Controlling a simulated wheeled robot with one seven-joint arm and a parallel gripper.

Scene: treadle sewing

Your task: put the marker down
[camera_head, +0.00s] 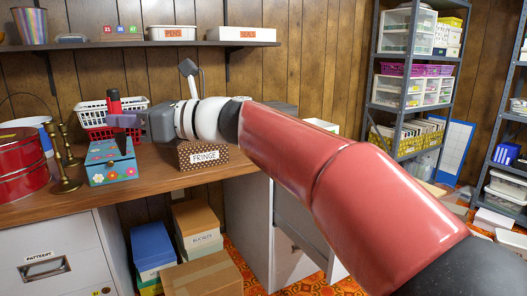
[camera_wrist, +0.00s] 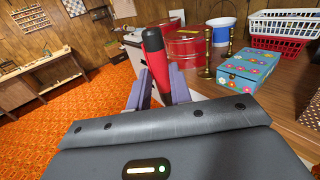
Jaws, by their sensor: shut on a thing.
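The marker (camera_head: 114,104) has a red body and a dark end. It stands roughly upright in my gripper (camera_head: 118,121), which is shut on it. In the wrist view the red marker (camera_wrist: 160,69) rises between the two purple-grey fingers of my gripper (camera_wrist: 158,88), black end toward the top. In the head view the marker overlaps the blue flowered box (camera_head: 99,174) on the wooden desk (camera_head: 152,164). I cannot tell how high it is above the desk or box. The fingers hide its middle.
Red tins (camera_head: 20,163) and brass candlesticks (camera_head: 63,178) stand at the left. White and red baskets (camera_head: 93,117) stand behind. A brown dotted box labelled FRINGE (camera_head: 187,166) is at the right, partly under my arm. Some desk surface in front is bare.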

